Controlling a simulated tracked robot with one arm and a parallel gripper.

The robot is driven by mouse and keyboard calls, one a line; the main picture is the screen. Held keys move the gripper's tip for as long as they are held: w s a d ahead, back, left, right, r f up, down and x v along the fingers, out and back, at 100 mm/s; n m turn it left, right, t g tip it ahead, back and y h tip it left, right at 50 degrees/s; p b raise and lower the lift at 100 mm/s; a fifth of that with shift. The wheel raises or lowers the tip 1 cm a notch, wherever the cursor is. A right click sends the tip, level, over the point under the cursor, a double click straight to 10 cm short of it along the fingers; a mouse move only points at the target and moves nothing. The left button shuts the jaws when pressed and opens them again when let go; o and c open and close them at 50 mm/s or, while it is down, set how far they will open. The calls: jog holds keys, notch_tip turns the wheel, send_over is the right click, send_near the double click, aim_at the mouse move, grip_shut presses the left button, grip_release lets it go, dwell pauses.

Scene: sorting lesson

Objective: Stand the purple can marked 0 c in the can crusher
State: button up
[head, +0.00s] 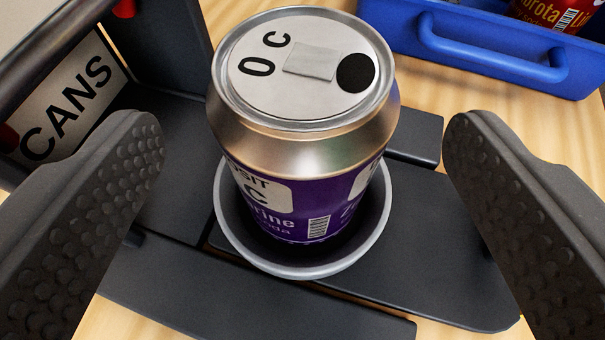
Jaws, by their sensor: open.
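The purple can (305,200) stands upright in the round grey cup (303,272) of the can crusher (430,250). Its silver lid is marked "0 c" and faces up, with a black dot and a small grey tab patch. My gripper (305,150) is open, with one dark studded finger on each side of the can. There is a clear gap between each finger and the can, and neither touches it. The can's bottom edge is hidden inside the cup's rim.
A sign reading "CANS" (67,100) and a dark upright of the crusher stand at the left. A blue crate (480,55) with a handle is at the upper right, holding a red and yellow item (550,12). Light wooden table shows around the crusher.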

jog(key=v, duration=0.5)
jog(key=shift+s+r, duration=0.1)
jog(key=shift+s, duration=0.25)
